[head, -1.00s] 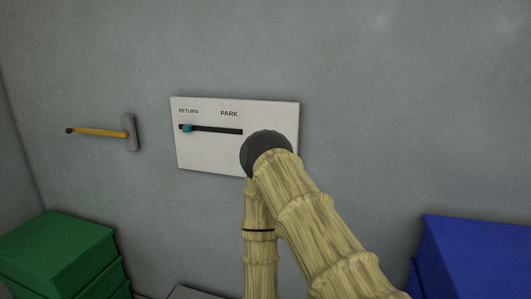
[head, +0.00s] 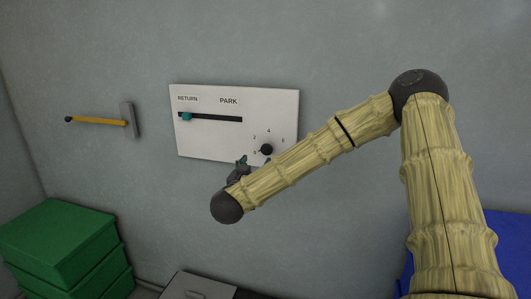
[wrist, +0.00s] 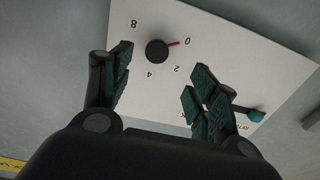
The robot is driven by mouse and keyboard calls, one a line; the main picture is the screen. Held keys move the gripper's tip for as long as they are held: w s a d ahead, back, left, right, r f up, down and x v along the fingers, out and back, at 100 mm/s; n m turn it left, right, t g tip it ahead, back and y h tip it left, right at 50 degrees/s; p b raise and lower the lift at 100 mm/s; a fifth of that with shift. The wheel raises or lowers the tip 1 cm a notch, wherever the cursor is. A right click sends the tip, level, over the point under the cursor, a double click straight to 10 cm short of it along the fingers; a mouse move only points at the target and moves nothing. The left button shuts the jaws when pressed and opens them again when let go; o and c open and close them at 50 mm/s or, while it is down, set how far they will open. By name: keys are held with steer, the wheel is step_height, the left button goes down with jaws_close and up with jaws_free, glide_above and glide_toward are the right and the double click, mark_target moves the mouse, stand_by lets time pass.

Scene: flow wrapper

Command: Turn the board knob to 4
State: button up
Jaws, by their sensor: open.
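The white board (head: 210,142) hangs on the grey wall. Its round black knob (head: 266,150) sits at the lower right with numbers around it. In the wrist view the knob (wrist: 157,52) shows a red pointer aimed at about 0, with 2, 4 and 8 also readable. My gripper (wrist: 158,76) is open and empty, its two teal-padded fingers in front of the board, one to each side of the knob in the picture, without visible contact. In the head view my gripper (head: 240,166) is at the board's lower edge, left of the knob and partly hidden by my arm.
A teal slider (head: 186,117) sits at the left end of its slot, under RETURN. Green boxes (head: 62,240) stand lower left, a blue box (head: 508,240) lower right, and a grey box (head: 195,287) below. The wall above is clear.

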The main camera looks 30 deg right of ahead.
mark_target(266, 150)
steer(key=p+x, duration=0.1)
steer(key=x, duration=0.4)
steer(key=p+x, duration=0.2)
steer(key=x, duration=0.4)
steer(key=shift+s+d+r, duration=0.1)
steer(key=shift+d+r, duration=0.1)
steer(key=shift+r, duration=0.05)
steer(key=c, duration=1)
